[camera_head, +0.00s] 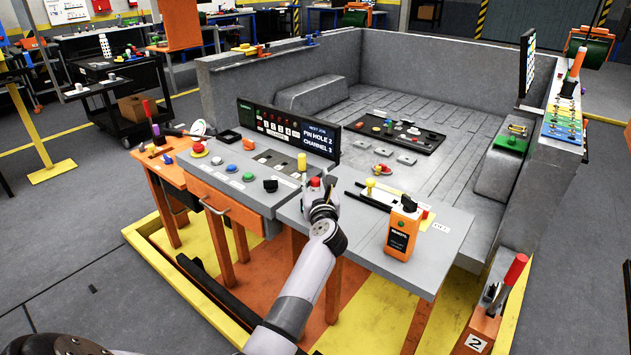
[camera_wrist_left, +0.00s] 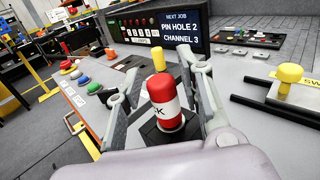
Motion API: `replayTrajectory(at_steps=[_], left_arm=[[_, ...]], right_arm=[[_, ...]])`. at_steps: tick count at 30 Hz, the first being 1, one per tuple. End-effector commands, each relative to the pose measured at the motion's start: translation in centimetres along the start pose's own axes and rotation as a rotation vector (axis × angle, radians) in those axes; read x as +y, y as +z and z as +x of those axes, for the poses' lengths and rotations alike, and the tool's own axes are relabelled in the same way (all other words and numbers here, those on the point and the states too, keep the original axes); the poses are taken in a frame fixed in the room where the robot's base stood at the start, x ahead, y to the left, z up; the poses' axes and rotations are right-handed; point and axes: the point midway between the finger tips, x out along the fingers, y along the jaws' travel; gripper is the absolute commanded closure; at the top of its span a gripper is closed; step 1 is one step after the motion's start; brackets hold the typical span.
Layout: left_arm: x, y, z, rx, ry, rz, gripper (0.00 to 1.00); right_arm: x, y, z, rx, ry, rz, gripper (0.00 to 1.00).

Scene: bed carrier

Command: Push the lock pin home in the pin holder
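The lock pin, a red cylinder (camera_wrist_left: 164,92) with a white band ending in "CK", stands upright in a dark angular holder (camera_wrist_left: 158,134) in the left wrist view. Its red top (camera_head: 315,182) also shows in the head view, just beyond my gripper. My left gripper (camera_wrist_left: 160,72) is open, with one finger on each side of the red pin and visible gaps between. In the head view my left gripper (camera_head: 321,203) hides the holder. How deep the pin sits cannot be told. My right gripper is not in view.
A screen (camera_head: 318,139) reads "PIN HOLE 2, CHANNEL 3". Colored buttons (camera_head: 231,168) lie left. A yellow knob (camera_head: 370,186) with black rails and an orange remote (camera_head: 403,230) stand right on the grey table (camera_head: 352,235).

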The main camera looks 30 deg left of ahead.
Motion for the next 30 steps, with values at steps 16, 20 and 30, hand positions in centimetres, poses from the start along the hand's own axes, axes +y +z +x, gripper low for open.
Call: replayTrajectory(at_steps=[16,20,30], left_arm=[[-0.1,-0.1,-1.2,0.001,-0.002,-0.002,0.55],[0.0,-0.2,-3.5,0.003,-0.001,-0.003,0.55],[-0.1,-0.2,-10.3,0.003,-0.002,-0.001,0.55]], right_arm=[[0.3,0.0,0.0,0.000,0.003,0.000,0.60],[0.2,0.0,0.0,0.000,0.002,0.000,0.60],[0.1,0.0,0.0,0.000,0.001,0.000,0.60]])
